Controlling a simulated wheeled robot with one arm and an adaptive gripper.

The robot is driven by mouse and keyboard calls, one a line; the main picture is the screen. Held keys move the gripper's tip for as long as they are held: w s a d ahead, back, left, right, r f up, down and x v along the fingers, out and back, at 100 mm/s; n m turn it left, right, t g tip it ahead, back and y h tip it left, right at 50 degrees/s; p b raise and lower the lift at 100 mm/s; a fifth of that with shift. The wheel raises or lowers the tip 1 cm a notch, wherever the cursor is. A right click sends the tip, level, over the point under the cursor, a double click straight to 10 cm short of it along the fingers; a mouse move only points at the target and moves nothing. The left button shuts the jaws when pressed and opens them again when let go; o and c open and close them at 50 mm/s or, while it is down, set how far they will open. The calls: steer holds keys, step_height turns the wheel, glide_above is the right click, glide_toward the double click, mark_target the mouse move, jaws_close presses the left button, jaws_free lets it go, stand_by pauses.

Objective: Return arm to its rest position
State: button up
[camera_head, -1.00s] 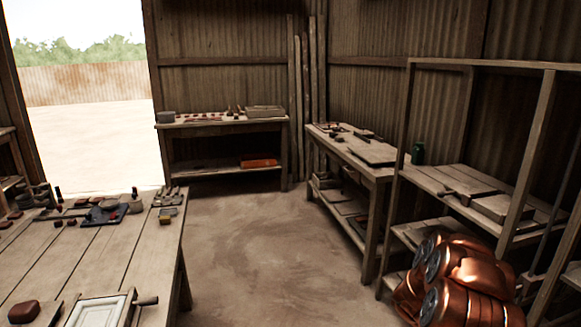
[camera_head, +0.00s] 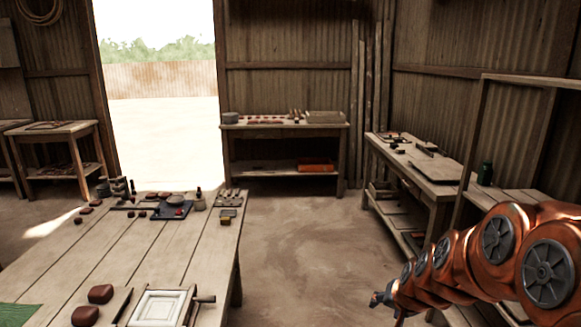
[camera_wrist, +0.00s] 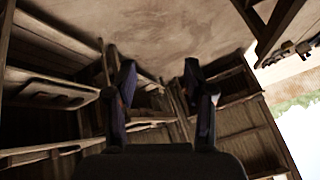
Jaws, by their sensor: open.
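My copper-coloured arm (camera_head: 476,258) reaches in from the right edge of the head view. My gripper (camera_head: 380,299) is at its left end, in front of the bare floor and to the right of the near table. In the wrist view my gripper (camera_wrist: 158,85) shows two dark fingers set apart with nothing between them. It is open and empty. Beyond the fingers are shelving and floor, seen tilted.
The near wooden table (camera_head: 105,250) holds a framed white tile mould (camera_head: 158,308), reddish clay lumps (camera_head: 100,293) and small tools. A back bench (camera_head: 285,125), a right-hand bench (camera_head: 420,172) and a shelf frame (camera_head: 483,130) stand along the walls. Bare floor (camera_head: 300,240) lies between them.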

steer(key=s+a+r+n+g+p, duration=0.1)
steer(key=s+r+g, duration=0.1)
steer(key=s, duration=0.9)
steer(key=s+a+r+n+g+p, duration=0.1)
steer(key=s+a+r+n+g, duration=0.1)
steer(key=s, duration=1)
steer(key=s+a+r+n+g+p, duration=0.1)
steer(key=s+r+g, duration=0.3)
steer(key=s, duration=0.7)
steer(key=shift+s+a+r+n+h+p, duration=0.2)
steer(key=shift+s+a+n+h+p, duration=0.1)
steer(key=shift+s+a+n+p, duration=0.15)
